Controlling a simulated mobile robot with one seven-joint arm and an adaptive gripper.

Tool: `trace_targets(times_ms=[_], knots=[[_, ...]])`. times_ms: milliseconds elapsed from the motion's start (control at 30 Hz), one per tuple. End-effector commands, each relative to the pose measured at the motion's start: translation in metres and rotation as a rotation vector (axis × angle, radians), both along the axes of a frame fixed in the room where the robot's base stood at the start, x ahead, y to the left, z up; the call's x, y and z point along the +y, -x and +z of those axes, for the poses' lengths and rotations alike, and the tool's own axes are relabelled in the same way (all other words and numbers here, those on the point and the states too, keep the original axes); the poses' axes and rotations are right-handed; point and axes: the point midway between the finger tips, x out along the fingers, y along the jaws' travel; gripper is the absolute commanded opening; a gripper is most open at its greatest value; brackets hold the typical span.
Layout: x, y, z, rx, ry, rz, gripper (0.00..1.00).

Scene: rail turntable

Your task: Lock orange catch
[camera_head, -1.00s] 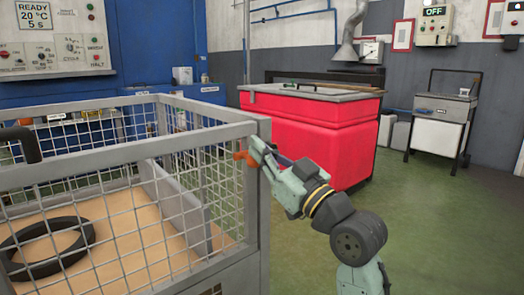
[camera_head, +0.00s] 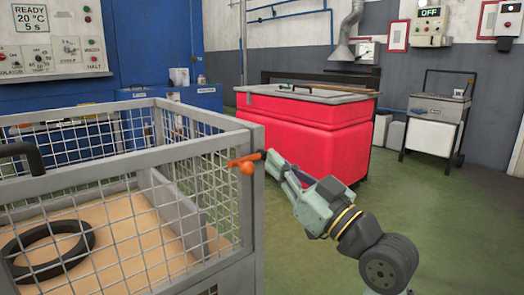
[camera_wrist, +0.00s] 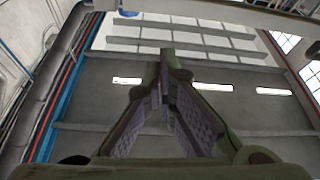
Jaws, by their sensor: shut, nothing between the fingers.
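The orange catch (camera_head: 246,162) is at the upper corner of the grey wire-mesh cage (camera_head: 100,176). It has a bar reaching left and right and a round knob below. My gripper (camera_head: 270,158) is just right of the catch, its fingertips at the catch's right end; I cannot tell whether they touch it. The gripper also shows in the wrist view (camera_wrist: 166,60), shut and empty, with the fingertips together. The catch does not show in the wrist view, which looks up at the ceiling.
A black ring (camera_head: 48,250) lies on the cage's wooden floor. A red tank (camera_head: 310,130) stands behind my arm, and a grey-and-white cart (camera_head: 437,122) is at the back right. The green floor (camera_head: 450,220) at right is clear.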

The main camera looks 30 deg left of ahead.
Motion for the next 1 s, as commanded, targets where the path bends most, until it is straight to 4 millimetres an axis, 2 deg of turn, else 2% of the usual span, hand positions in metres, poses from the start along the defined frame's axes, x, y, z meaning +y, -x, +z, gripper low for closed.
trace_targets(times_ms=[100, 233, 767, 867, 967, 1000], knots=[[-0.013, 0.003, -0.005, 0.002, -0.001, -0.001, 0.00], [-0.018, 0.005, -0.007, 0.001, 0.000, 0.000, 0.00], [-0.016, 0.006, -0.007, -0.001, -0.003, 0.001, 0.00], [0.001, 0.013, 0.000, -0.017, -0.025, 0.002, 0.00], [0.036, 0.031, 0.016, -0.057, -0.086, -0.002, 0.00], [0.053, 0.044, 0.025, -0.083, -0.123, -0.003, 0.00]])
